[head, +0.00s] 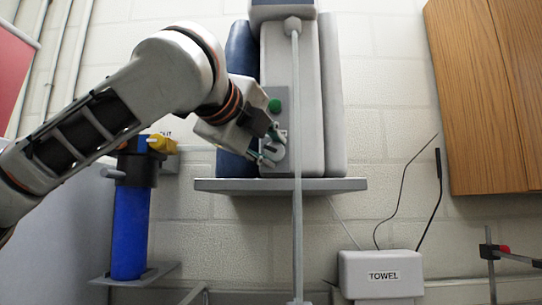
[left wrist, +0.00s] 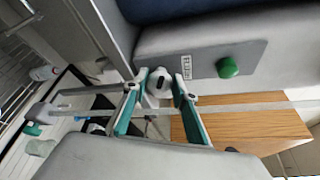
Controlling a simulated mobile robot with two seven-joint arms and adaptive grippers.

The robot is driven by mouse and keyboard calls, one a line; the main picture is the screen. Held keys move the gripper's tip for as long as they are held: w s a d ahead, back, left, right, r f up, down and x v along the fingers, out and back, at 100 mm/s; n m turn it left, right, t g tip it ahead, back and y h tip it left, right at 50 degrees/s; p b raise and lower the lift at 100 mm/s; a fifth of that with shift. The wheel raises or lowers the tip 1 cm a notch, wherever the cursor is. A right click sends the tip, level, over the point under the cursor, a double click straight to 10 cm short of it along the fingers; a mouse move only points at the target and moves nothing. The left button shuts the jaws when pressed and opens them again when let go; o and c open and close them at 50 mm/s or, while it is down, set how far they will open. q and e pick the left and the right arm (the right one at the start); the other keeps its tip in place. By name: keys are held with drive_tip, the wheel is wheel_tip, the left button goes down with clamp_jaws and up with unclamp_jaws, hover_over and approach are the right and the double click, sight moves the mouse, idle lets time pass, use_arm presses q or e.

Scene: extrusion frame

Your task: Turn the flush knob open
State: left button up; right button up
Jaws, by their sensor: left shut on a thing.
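The flush knob (left wrist: 158,82) is a pale round knob with a dark mark on its face. It sits on a grey plate (left wrist: 205,65) beside a small label whose print I cannot read for certain. My left gripper (left wrist: 155,88) has its teal-lined fingers on either side of the knob and is shut on it. In the head view my left gripper (head: 272,147) is at the lower part of the plate, below the green button (head: 274,105), and hides part of the knob. My right gripper is in neither view.
A grey vertical rod (head: 297,150) runs just right of the gripper. A grey shelf (head: 330,185) lies below it. A blue filter canister (head: 130,230) with a yellow fitting stands left. A towel box (head: 380,275) and wooden cabinet (head: 490,95) are right.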

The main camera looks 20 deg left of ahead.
use_arm(q)
drive_tip(key=shift+f+n+t+b, duration=0.35)
drive_tip(key=shift+n+b, duration=0.2)
drive_tip(key=shift+n, duration=0.45)
drive_tip(key=shift+r+n+t+b, duration=0.1)
drive_tip(key=shift+n+t+b, duration=0.4)
drive_tip(key=shift+n, duration=0.5)
drive_tip(key=o, duration=1.1)
drive_tip(key=shift+a, duration=0.1)
drive_tip(key=shift+c, duration=0.2)
drive_tip(key=s+a, duration=0.1)
drive_tip(key=s, duration=1.1)
drive_tip(key=shift+a, duration=0.15)
